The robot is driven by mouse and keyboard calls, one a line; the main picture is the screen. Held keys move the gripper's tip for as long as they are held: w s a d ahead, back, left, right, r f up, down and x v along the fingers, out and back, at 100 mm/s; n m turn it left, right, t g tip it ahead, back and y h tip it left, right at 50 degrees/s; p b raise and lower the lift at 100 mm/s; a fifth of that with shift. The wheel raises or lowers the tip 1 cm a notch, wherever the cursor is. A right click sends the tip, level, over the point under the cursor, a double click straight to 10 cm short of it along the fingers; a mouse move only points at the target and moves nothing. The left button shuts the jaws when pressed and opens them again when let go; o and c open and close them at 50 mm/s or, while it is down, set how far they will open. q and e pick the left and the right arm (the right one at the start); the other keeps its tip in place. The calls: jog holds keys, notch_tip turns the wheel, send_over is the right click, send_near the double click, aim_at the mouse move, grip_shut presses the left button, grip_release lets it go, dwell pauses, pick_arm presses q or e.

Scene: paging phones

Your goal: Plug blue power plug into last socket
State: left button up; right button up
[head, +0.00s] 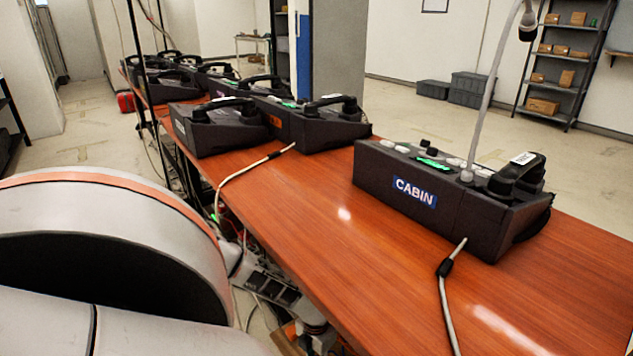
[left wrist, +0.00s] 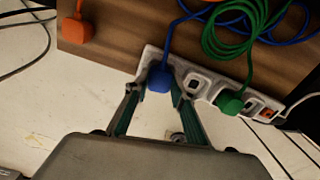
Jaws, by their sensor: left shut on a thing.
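The blue power plug (left wrist: 160,78) is between the fingertips of my left gripper (left wrist: 158,90), which is shut on it. Its blue cord (left wrist: 178,22) runs up from it. The plug is over the left end of the white power strip (left wrist: 213,92); I cannot tell whether it is seated in the socket there. An empty-looking socket (left wrist: 196,83) is just to its right. A green plug (left wrist: 231,102) is on the strip further right. My right gripper is not in view.
An orange plug (left wrist: 77,28) lies against the brown wooden board (left wrist: 115,40). A coiled green cord (left wrist: 235,28) hangs above the strip. The red-brown table (head: 330,225) bears the CABIN phone (head: 440,190) and several other dark phones. Cables hang at the table's near edge.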

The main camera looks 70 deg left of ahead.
pick_arm(q)
jog(key=shift+f, duration=0.15)
jog(key=o, duration=1.2)
